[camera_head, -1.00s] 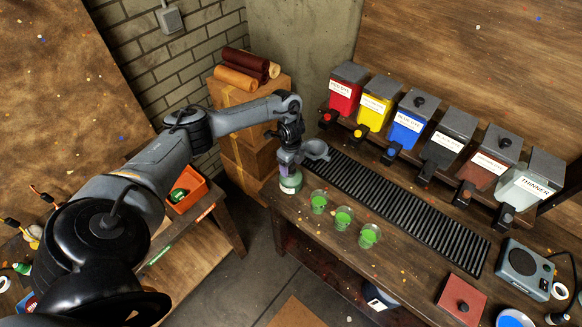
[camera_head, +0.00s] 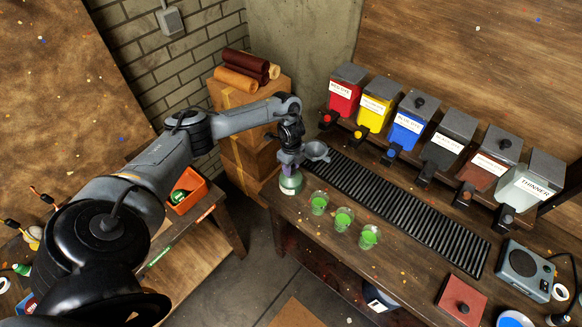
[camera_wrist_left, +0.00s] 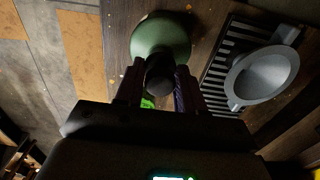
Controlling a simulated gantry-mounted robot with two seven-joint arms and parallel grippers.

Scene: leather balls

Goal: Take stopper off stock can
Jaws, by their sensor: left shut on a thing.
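The green stock can (camera_head: 290,185) with a pale label stands at the left end of the bench. It shows below the jaws in the wrist view (camera_wrist_left: 160,38). My left gripper (camera_head: 288,167) is above the can, fingers pointing down. Its jaws (camera_wrist_left: 160,88) are shut on the dark round stopper (camera_wrist_left: 160,73). I cannot tell whether the stopper is clear of the can's neck. My right gripper is not in view.
Several green-filled cups (camera_head: 343,218) stand right of the can. A ribbed black mat (camera_head: 400,210) lies behind them, below a row of dye containers (camera_head: 408,118).

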